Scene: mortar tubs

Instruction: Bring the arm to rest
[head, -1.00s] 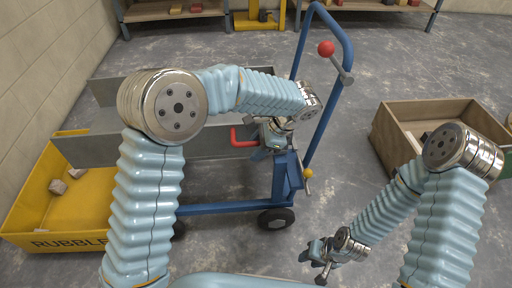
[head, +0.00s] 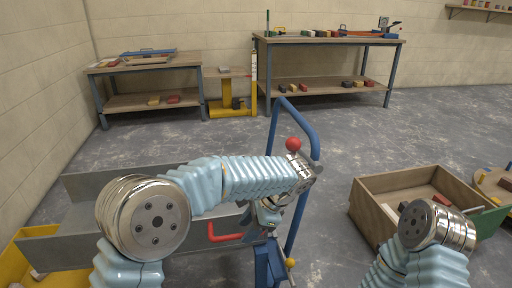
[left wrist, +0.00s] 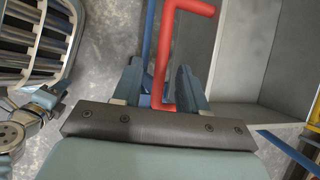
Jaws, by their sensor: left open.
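My left arm reaches across the head view from the left. Its gripper (head: 266,216) is beside the blue cart post, just right of the red handle (head: 222,236). In the left wrist view the two fingers (left wrist: 160,82) are spread apart. The red handle (left wrist: 161,60) shows between them, and I cannot tell whether they touch it. My right arm is at the lower right of the head view, its gripper below the edge. Part of what looks like my right gripper (left wrist: 46,98) shows at the left of the wrist view, its fingers unclear.
The cart's blue frame (head: 312,140) with a red ball knob (head: 293,143) stands close to my left arm. A grey metal trough (head: 85,181) is behind that arm. A wooden crate (head: 372,205) stands right. Workbenches (head: 330,40) line the back wall, with open floor before them.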

